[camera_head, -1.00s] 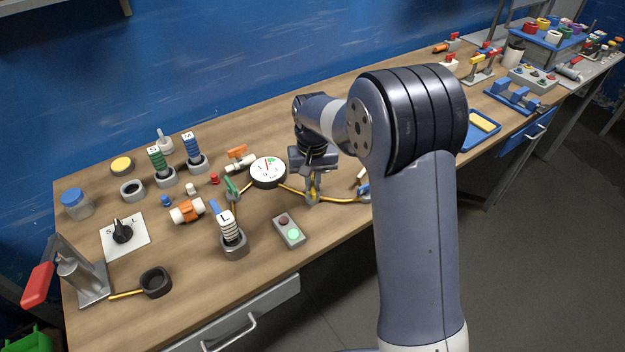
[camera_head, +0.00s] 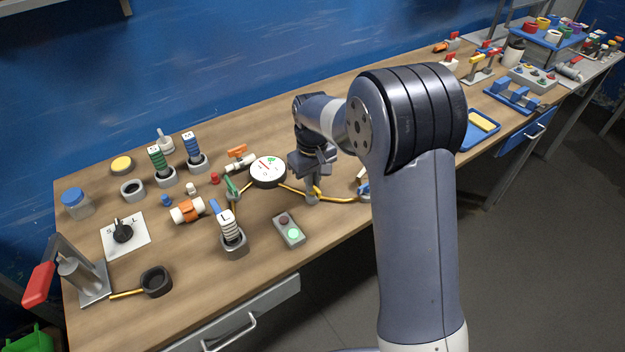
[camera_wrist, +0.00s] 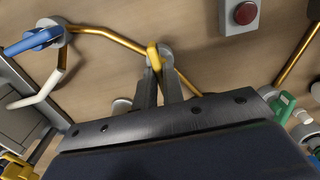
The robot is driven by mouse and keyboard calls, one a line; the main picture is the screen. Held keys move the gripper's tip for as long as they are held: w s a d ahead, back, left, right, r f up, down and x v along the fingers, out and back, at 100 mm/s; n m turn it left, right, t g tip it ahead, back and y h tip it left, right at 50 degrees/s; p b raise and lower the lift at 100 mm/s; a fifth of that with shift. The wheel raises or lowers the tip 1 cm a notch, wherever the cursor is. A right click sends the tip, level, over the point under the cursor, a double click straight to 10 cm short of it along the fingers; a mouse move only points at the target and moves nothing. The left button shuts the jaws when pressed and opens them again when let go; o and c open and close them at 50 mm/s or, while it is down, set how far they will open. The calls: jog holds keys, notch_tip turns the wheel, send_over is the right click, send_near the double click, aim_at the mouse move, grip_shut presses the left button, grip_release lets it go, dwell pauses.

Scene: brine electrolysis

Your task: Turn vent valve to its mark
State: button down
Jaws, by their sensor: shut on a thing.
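A small valve with a yellow handle (camera_wrist: 153,56) sits on a brass-coloured pipe on the bench. My gripper (camera_wrist: 158,74) is shut on this yellow handle, its two grey fingers either side of it. In the head view my gripper (camera_head: 313,186) points down at the valve, beyond my upper arm, and the handle is mostly hidden there. The handle's mark cannot be made out in either view. A round white gauge (camera_head: 267,170) with a red needle and a green zone stands left of my gripper.
A green-handled valve (camera_head: 232,189) stands left of the gauge, and a blue-handled valve (camera_wrist: 34,41) lies along the pipe. A grey button box (camera_head: 289,230) with a lit green button is in front. Bare bench lies in front right of the button box.

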jog(key=c, duration=1.5)
grip_release()
jog(key=shift+r, duration=0.1)
notch_tip(320, 180, up, 11)
jog(key=shift+f+b, duration=0.2)
jog(key=shift+b, duration=0.1)
notch_tip(320, 180, down, 11)
jog(key=shift+r+p, duration=0.1)
jog(key=shift+p, duration=0.2)
